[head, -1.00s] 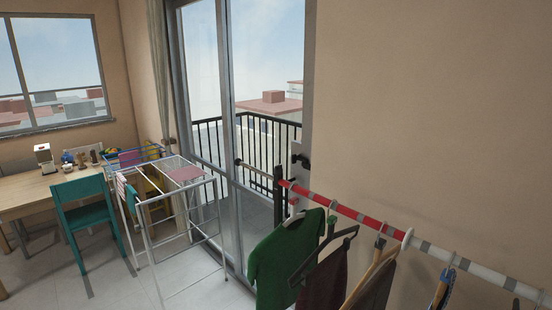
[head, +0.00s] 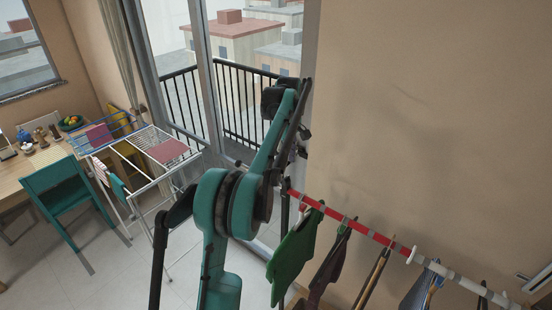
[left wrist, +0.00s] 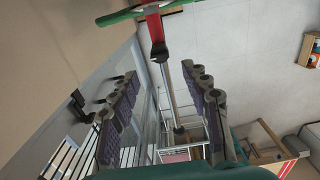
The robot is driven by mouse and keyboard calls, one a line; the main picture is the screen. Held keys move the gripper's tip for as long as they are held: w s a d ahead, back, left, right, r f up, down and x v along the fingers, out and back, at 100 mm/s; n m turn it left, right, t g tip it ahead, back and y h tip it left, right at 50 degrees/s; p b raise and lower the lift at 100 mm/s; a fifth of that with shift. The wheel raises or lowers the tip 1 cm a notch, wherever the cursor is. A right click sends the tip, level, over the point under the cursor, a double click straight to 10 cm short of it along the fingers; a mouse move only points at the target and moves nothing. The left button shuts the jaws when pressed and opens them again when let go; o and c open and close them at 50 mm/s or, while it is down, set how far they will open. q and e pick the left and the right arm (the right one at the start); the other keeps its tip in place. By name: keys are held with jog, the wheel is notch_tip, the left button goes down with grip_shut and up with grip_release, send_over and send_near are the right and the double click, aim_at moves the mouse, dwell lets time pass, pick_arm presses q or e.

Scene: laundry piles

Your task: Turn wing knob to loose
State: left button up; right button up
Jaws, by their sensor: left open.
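My left arm reaches up through the middle of the head view, where I cannot make out its fingertips clearly. In the left wrist view my left gripper (left wrist: 160,75) is open, with its two padded fingers apart. A metal rod runs through the gap in that view, with a dark collar (left wrist: 159,50) and a red sleeve (left wrist: 154,26) near the fingertips. Dark knob-like pieces (left wrist: 76,103) stand out from the wall beside the left finger, apart from it. I cannot tell which dark piece is the wing knob. My right gripper is in neither view.
A red and grey clothes rail (head: 365,231) runs along the wall, holding several hangers and a green shirt (head: 295,245). A drying rack (head: 150,165), a teal chair (head: 62,190) and a table (head: 35,170) stand left. The glass balcony door is behind my arm.

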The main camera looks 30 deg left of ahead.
aim_at(287, 177)
pick_arm(q)
notch_tip(287, 177, down, 7)
jog(key=shift+w+f+p, duration=0.1)
jog(key=shift+p, duration=0.25)
jog(key=shift+d+f, duration=0.15)
jog(key=shift+f, duration=0.05)
grip_shut()
